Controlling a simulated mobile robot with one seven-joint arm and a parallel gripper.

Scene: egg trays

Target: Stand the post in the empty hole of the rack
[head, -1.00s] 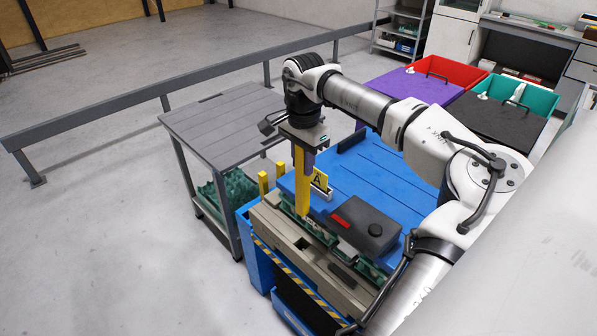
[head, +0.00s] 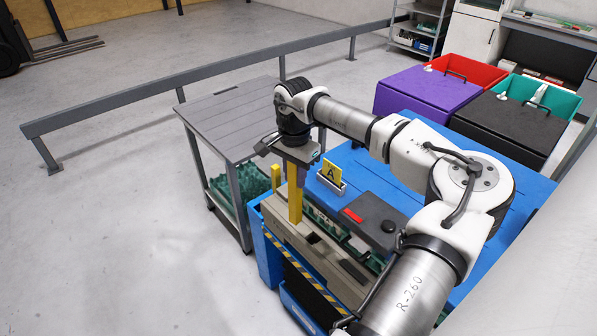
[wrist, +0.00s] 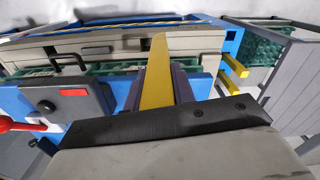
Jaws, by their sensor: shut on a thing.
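My gripper (head: 297,160) is shut on a yellow post (head: 295,203), held upright with its lower end hanging down. The post also shows in the wrist view (wrist: 156,75) between my fingers. The beige rack (head: 335,262) lies below, along the edge of the blue bench. In the head view the post's lower end overlaps the rack's top, left of a dark square hole (head: 313,238). I cannot tell whether it touches the rack. Another yellow post (head: 276,177) stands at the rack's far end; two such posts show in the wrist view (wrist: 235,65).
A yellow "A" sign (head: 331,174) in a holder and a dark box with a red label (head: 377,220) stand on the blue bench, right of the post. A grey slatted table (head: 235,115) is at the left. Purple (head: 425,95) and black (head: 510,125) lidded bins stand behind.

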